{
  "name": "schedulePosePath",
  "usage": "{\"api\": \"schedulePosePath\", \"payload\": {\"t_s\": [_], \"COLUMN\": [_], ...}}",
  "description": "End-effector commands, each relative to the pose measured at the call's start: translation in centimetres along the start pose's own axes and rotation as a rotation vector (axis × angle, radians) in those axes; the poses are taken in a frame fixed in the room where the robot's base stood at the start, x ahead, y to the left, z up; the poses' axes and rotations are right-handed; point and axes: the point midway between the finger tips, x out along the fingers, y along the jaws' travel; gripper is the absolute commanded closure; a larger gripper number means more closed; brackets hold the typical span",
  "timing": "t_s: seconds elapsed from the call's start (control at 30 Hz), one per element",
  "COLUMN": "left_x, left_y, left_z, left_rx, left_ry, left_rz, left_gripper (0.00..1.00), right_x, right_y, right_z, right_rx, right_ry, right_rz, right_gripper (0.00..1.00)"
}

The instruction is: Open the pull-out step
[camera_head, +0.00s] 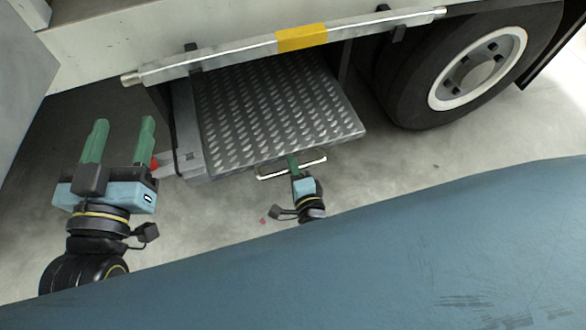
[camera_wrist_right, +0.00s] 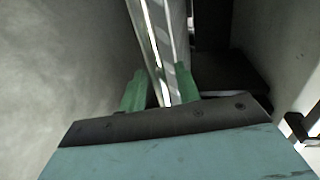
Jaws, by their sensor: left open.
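The pull-out step (camera_head: 275,100) is a grey diamond-plate tread under the truck's side. It stands out past the metal bar, and a thin pale loop handle (camera_head: 310,165) is on its front edge. My right gripper (camera_head: 291,160) is at the handle, its fingertips overlapping it. In the right wrist view its two green fingers (camera_wrist_right: 160,85) stand apart, with a bright narrow bar (camera_wrist_right: 163,85) between them. Contact with the bar is unclear. My left gripper (camera_head: 122,128) is open and empty, left of the step.
A truck wheel (camera_head: 478,68) stands right of the step. A metal bar (camera_head: 235,56) with a yellow band (camera_head: 301,38) runs above the step. A small red part (camera_head: 155,163) is near the left gripper's finger. Bare floor (camera_head: 365,160) lies in front of the step.

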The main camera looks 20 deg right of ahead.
Motion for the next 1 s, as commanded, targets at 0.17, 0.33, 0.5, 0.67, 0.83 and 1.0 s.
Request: {"api": "schedulePosePath", "payload": {"t_s": [0.17,0.33,0.5,0.67,0.83,1.0], "left_x": [0.02,0.02,0.02,0.02,0.02,0.03], "left_y": [0.05,0.05,0.05,0.06,0.06,0.05], "left_z": [-0.24,-0.23,-0.20,-0.18,-0.17,-0.14], "left_rx": [-0.001,-0.001,0.000,-0.001,-0.001,0.000], "left_ry": [0.014,0.013,0.012,0.011,0.011,0.006], "left_rz": [0.001,0.001,0.001,0.001,0.001,0.001], "left_gripper": [0.46,0.46,0.46,0.46,0.46,0.46], "right_x": [0.17,0.16,0.14,0.13,0.13,0.09], "right_y": [-0.04,-0.04,-0.03,-0.03,-0.03,-0.01], "right_z": [0.01,0.01,0.01,0.02,0.01,-0.01], "right_rx": [0.000,0.000,0.000,0.000,0.000,0.000], "right_ry": [0.000,0.000,0.000,0.000,0.000,0.000], "right_rz": [0.000,0.000,0.000,0.000,0.000,0.000], "right_gripper": [0.67,0.70,0.92,1.00,1.00,1.00]}}
